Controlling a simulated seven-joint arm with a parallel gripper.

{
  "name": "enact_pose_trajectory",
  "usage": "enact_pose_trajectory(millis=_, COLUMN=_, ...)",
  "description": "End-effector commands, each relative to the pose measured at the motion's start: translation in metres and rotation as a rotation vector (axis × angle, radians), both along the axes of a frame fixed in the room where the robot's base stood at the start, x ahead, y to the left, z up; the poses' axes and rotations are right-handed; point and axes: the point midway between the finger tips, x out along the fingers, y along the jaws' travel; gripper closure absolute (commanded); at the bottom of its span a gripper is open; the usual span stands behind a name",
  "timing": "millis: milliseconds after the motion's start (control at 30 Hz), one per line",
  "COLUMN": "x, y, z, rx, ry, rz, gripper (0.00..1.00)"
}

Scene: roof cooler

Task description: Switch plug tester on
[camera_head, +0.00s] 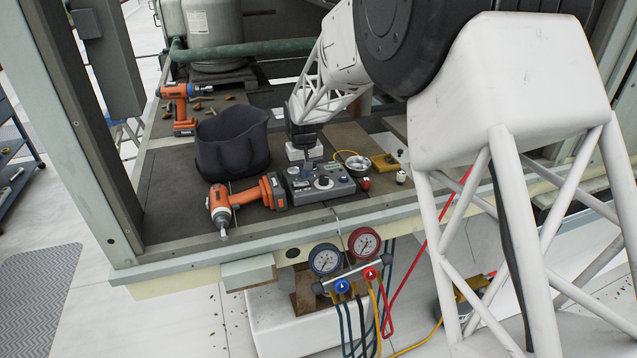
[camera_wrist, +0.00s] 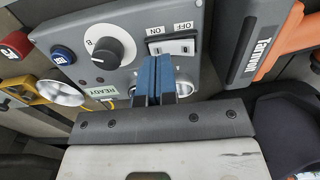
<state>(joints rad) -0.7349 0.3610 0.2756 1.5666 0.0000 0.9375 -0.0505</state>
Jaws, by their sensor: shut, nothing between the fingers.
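The plug tester (camera_head: 328,184) is a grey box on the dark work surface, next to an orange drill. In the wrist view its grey panel (camera_wrist: 122,55) carries a round black knob (camera_wrist: 108,44) with a white pointer, and a rocker switch (camera_wrist: 172,46) marked ON and OFF. ON is on the left in that view, OFF on the right. A READY label (camera_wrist: 99,91) sits below the knob. My gripper (camera_wrist: 165,60) is shut and empty, its blue fingertips just below the switch in the picture. I cannot tell whether they touch it. In the head view my gripper (camera_head: 309,160) is over the tester's rear.
The orange drill (camera_head: 240,196) lies left of the tester, close to it. A dark bag (camera_head: 231,150) stands behind. Gauges (camera_head: 326,259) hang below the front edge.

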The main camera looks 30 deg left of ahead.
Motion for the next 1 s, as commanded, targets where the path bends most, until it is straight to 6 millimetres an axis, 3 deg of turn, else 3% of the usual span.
enact_pose_trajectory(millis=1000, x=0.0, y=0.0, z=0.053, rx=0.0, ry=0.0, rz=0.0, gripper=1.0)
